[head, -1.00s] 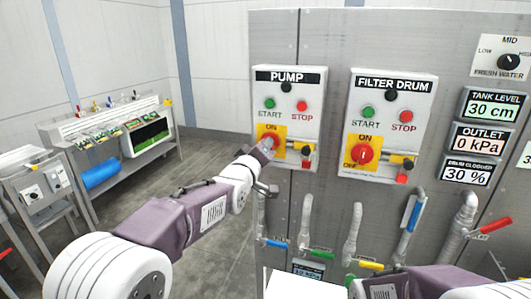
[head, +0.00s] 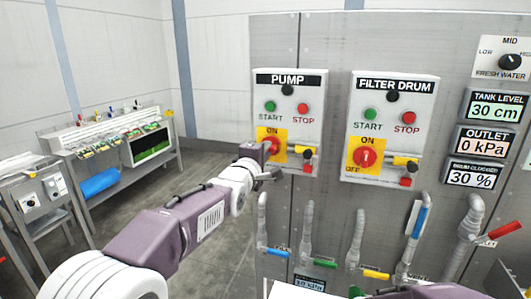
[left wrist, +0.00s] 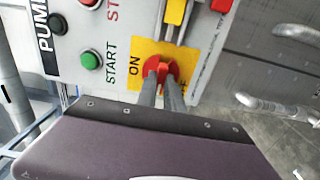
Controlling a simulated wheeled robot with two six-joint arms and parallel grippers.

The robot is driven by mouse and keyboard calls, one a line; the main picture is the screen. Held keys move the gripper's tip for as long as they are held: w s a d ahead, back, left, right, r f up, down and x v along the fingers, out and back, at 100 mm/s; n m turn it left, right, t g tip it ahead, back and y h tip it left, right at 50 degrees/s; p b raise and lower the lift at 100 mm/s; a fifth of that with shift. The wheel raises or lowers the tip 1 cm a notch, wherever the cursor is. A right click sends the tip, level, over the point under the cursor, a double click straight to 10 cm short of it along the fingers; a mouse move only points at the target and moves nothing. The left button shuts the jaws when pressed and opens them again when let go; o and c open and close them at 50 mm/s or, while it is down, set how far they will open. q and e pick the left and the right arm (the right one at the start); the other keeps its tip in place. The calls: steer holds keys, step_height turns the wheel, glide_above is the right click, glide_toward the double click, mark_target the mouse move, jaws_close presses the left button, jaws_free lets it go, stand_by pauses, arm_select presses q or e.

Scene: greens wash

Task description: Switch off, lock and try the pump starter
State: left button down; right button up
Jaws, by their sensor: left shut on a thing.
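The pump starter (head: 315,95) is a pale box labelled PUMP, with a green START button (head: 270,107), a red STOP button (head: 302,109) and a yellow switch plate marked ON. My left gripper (head: 272,152) is at its red rotary switch (left wrist: 160,67), which the left wrist view shows between the two fingers. The gripper is shut on the switch handle; the fingers partly hide it, so its exact angle is unclear. A yellow and black fitting (head: 307,153) with a red piece below sits right of the switch. My right gripper is out of view.
A similar filter drum starter (head: 430,110) is close on the right, its red switch (head: 364,156) uncovered. Pipes with coloured valve handles, including a blue one (head: 277,252), stick out below. A bench (head: 115,145) stands far left; open floor lies between.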

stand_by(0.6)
arm_select(q)
steer(key=c, duration=1.5)
jaws_free()
steer(key=b+v, duration=0.2)
steer(key=v, duration=0.7)
